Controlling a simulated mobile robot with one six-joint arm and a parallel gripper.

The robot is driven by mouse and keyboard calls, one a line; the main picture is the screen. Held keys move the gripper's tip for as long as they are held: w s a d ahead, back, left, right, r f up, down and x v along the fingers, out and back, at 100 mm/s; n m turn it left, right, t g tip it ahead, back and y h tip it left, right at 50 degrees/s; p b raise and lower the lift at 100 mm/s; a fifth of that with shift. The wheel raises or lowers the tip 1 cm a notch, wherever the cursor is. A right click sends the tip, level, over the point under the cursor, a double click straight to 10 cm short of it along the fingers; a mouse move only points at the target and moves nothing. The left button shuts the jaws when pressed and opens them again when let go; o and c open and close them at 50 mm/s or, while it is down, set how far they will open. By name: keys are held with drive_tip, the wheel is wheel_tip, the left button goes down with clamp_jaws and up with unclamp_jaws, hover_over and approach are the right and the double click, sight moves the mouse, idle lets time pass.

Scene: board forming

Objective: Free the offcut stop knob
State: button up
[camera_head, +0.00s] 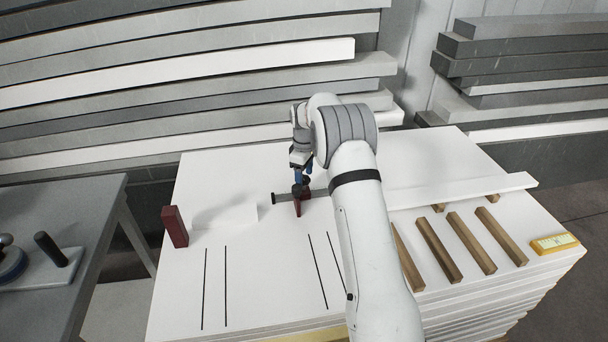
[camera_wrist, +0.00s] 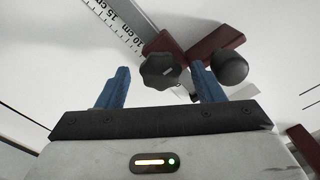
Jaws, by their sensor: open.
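My gripper (camera_wrist: 160,68) is open, its two blue fingers pointing down over the white table. In the wrist view a dark lobed knob (camera_wrist: 160,72) with a pale line on it shows between the fingertips, apart from both. I cannot tell how far the fingertips are above it. It sits by a dark red stop block (camera_wrist: 212,44), with a smooth round black knob (camera_wrist: 229,66) to its right. In the head view the red stop (camera_head: 298,207) is below my gripper (camera_head: 301,178), and the fingers partly hide the knobs.
A scale marked in cm (camera_wrist: 125,20) runs beside the stop. A dark red block (camera_head: 175,227) stands at the table's left, near a white block (camera_head: 238,213). Several wooden strips (camera_head: 439,249), a long white board (camera_head: 460,190) and a yellow device (camera_head: 554,244) lie at the right.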

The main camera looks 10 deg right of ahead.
sight(304, 178)
wheel_tip(304, 178, up, 8)
drive_tip(key=shift+f, duration=0.25)
drive_tip(key=s+r+m+t, duration=0.1)
drive_tip(key=s+r+m, duration=0.2)
drive_tip(key=s+r, duration=0.55)
drive_tip(key=s+r+m, duration=0.3)
drive_tip(key=s+r, duration=0.2)
drive_tip(key=s, duration=0.7)
drive_tip(key=s+f+m, duration=0.1)
drive_tip(key=s+m, duration=0.1)
drive_tip(key=s, duration=0.9)
drive_tip(key=s+f+m+t, duration=0.1)
drive_tip(key=s+f+m, duration=0.1)
drive_tip(key=s, duration=1)
drive_tip(key=shift+a+f+m+t, duration=0.2)
drive_tip(key=shift+f+m+t, duration=0.1)
drive_tip(key=shift+m, duration=0.2)
